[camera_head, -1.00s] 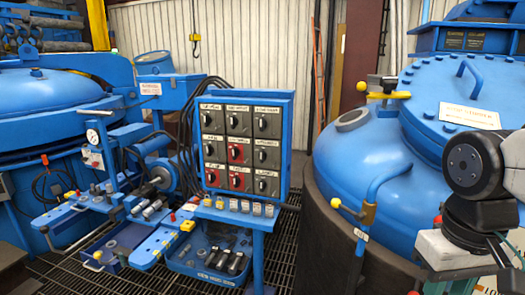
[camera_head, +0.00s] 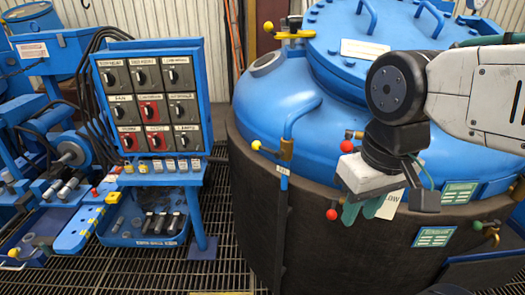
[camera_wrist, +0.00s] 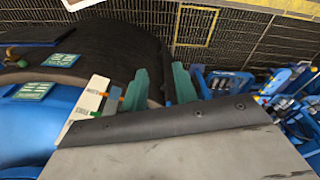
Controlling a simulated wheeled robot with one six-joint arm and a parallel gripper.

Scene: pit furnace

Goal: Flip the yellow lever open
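A small yellow ball-ended lever (camera_head: 256,145) sticks out left from the brass valve on the blue pipe at the furnace's near left side. Another yellow-handled lever (camera_head: 285,34), also with a yellow ball, sits on top of the furnace at the back. I cannot tell which one the task means. My gripper (camera_head: 362,211) hangs in front of the furnace, right of and below the pipe valve, apart from both levers. In the wrist view its two green fingers (camera_wrist: 159,84) stand apart with nothing held between them. Neither lever can be made out in the wrist view.
The round blue furnace (camera_head: 300,110) fills the centre and right. Red-ball handles (camera_head: 332,214) sit near my gripper. A switch panel (camera_head: 150,95) and a blue tool bench (camera_head: 85,225) stand left. Grated floor (camera_head: 120,278) lies clear in front.

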